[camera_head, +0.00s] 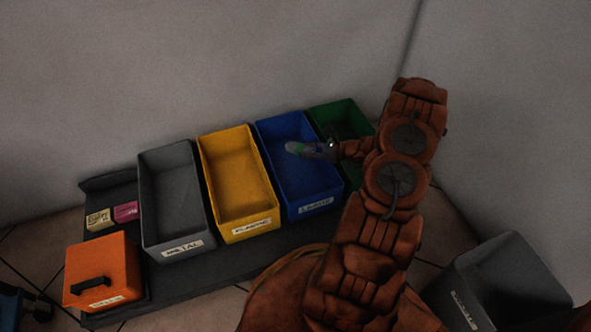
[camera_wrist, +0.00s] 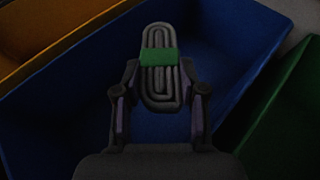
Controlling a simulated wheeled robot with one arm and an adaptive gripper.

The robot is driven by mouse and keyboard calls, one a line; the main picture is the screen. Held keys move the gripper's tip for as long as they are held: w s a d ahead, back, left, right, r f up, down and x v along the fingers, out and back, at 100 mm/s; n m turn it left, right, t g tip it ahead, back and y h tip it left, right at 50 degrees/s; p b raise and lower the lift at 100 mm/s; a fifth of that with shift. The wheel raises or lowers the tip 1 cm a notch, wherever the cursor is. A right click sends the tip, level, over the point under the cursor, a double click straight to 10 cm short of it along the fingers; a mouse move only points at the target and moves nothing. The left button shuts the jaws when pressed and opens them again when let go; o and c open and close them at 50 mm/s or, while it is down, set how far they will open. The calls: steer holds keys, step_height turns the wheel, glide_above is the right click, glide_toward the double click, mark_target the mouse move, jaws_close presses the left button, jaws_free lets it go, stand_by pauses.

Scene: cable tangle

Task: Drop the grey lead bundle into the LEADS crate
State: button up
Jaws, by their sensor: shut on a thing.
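The grey lead bundle (camera_wrist: 160,80) is a flat coil of grey cable with a green band around its middle. My gripper (camera_wrist: 160,95) is shut on it, one finger on each side, in the wrist view. In the head view the bundle (camera_head: 296,147) and my gripper (camera_head: 318,150) are over the blue crate (camera_head: 317,207), whose front label seems to read LEADS. The wrist view shows the blue crate's inside (camera_wrist: 225,60) around and beyond the bundle. I cannot tell the exact height of the bundle above the crate floor.
A green crate (camera_head: 351,106) stands right of the blue one. A yellow crate (camera_head: 256,231) and a grey METAL crate (camera_head: 153,240) stand left. An orange box (camera_head: 98,262) with a black handle sits front left. A separate grey bin (camera_head: 512,270) stands at right. Walls close off the back.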

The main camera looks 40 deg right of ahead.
steer(key=o, duration=1.3)
steer(key=shift+c, duration=0.2)
steer(key=v, duration=1.2)
steer(key=shift+r, duration=0.15)
